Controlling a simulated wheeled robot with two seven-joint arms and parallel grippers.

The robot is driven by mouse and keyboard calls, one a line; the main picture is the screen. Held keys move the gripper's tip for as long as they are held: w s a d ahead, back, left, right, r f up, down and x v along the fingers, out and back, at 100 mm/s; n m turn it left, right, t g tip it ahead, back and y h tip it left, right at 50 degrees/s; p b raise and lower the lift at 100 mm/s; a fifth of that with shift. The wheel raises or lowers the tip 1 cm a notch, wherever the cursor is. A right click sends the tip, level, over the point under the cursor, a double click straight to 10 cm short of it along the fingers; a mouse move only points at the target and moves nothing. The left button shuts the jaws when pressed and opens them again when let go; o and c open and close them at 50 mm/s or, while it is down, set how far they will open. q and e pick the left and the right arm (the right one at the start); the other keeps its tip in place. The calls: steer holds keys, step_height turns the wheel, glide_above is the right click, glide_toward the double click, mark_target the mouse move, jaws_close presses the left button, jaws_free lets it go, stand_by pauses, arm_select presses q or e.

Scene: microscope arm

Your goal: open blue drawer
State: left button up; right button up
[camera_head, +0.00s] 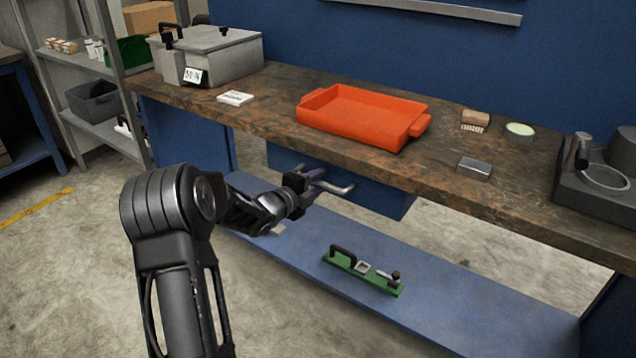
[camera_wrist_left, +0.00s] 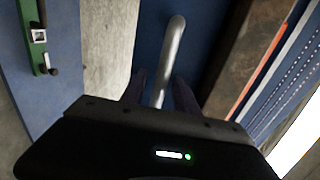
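The blue drawer (camera_head: 382,196) hangs under the workbench top and looks shut. Its metal bar handle (camera_head: 340,189) sticks out from the front. My left gripper (camera_head: 318,180) is at the left part of this handle. In the left wrist view the handle (camera_wrist_left: 174,48) runs down between the two dark fingers of my left gripper (camera_wrist_left: 160,88). The fingers stand apart on either side of the bar, with a small gap showing, so they look open around it. The bar's lower end is hidden behind the gripper body. My right gripper is not in view.
The wooden workbench top (camera_head: 282,118) carries an orange tray (camera_head: 355,127), a grey metal box (camera_head: 222,58) and small items. Below, a blue lower shelf (camera_head: 455,290) holds a green board with fittings (camera_head: 350,268). The floor before the bench is clear.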

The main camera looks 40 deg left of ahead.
arm_select(q)
steer(key=shift+c, duration=0.5)
jaws_close()
stand_by(0.8)
